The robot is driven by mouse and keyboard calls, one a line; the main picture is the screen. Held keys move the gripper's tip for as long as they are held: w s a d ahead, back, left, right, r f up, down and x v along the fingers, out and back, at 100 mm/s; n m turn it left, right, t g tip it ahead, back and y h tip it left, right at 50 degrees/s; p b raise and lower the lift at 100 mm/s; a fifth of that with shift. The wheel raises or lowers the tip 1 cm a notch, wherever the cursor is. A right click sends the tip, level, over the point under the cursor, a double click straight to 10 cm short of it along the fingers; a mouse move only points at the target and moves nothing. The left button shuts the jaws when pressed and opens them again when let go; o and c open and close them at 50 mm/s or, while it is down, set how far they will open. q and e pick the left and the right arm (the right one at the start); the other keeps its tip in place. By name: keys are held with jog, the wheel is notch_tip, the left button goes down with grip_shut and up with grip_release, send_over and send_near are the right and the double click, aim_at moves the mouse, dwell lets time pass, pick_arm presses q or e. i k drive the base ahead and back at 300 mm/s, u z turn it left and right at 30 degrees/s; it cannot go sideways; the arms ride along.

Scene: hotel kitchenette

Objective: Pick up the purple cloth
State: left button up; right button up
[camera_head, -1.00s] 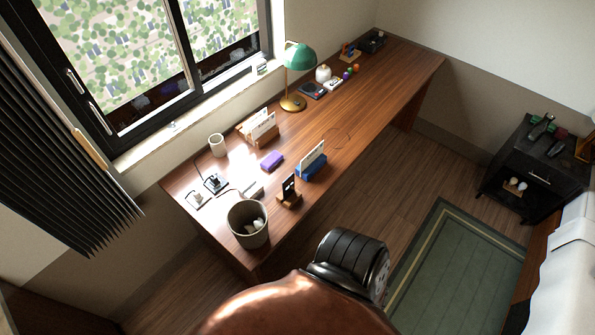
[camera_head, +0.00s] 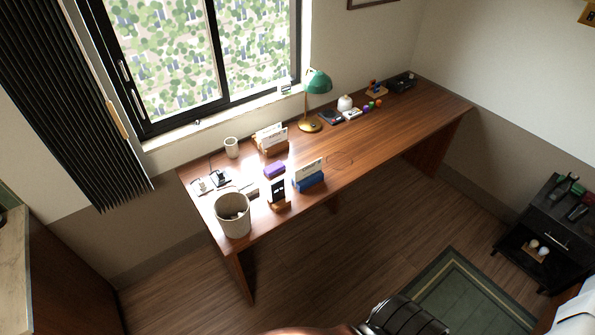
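The purple cloth (camera_head: 274,170) is a small folded block lying on the left half of the wooden desk (camera_head: 350,148). It sits between a white card holder behind it and a blue card holder in front and to its right. No gripper touches it. Neither of my grippers shows in the head view.
A grey bin (camera_head: 233,214) stands at the desk's near left corner, beside a phone on a wooden stand (camera_head: 277,194). The blue card holder (camera_head: 309,177), a white cup (camera_head: 231,147) and a green lamp (camera_head: 315,84) stand nearby.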

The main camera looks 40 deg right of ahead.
aim_at(273, 169)
jog(key=z, duration=0.4)
jog(key=i, duration=1)
jog(key=u, duration=0.05)
